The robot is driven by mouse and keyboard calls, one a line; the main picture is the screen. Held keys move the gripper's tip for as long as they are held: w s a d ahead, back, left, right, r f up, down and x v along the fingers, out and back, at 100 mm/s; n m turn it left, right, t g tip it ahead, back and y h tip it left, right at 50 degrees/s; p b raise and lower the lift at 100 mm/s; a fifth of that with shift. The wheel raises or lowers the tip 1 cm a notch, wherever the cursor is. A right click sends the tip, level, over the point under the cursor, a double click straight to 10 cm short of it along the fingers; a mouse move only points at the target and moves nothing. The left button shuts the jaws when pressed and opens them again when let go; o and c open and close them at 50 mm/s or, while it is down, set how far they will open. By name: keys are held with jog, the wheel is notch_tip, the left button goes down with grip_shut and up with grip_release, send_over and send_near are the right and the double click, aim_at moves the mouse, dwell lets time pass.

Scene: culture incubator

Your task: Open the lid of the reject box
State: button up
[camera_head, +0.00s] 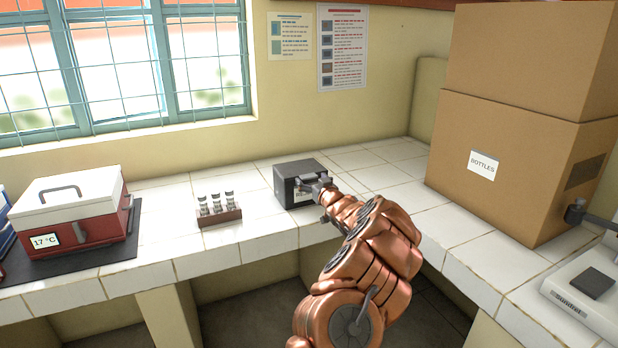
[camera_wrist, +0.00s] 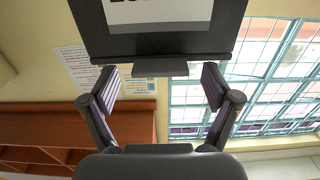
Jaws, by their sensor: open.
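The reject box, a dark grey box (camera_head: 296,172), stands on the tiled counter by the back wall. Its lid looks closed in the head view. In the wrist view the dark box (camera_wrist: 90,30) fills the top, with part of a white label (camera_wrist: 155,10) and a small protruding tab (camera_wrist: 160,69) at its edge. My gripper (camera_head: 314,184) is at the box's front side and covers part of it. In the wrist view my gripper (camera_wrist: 160,75) is open, one finger on each side of the tab. Neither finger visibly touches the tab.
A rack with several small vials (camera_head: 218,214) stands left of the box. A red and white cooler marked 17 °C (camera_head: 75,208) is farther left. A large carton labelled BOTTLES (camera_head: 500,140) and a white device (camera_head: 590,300) stand to the right. The counter between box and carton is clear.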

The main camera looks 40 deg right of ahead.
jog(key=shift+w+d+f, duration=0.15)
jog(key=shift+w+d, duration=0.1)
jog(key=shift+w, duration=0.35)
jog(key=shift+w+d, duration=0.1)
jog(key=shift+w, duration=0.4)
jog(key=shift+c, duration=0.3)
jog(key=shift+s+r, duration=0.15)
jog(key=shift+r, duration=0.3)
grip_shut()
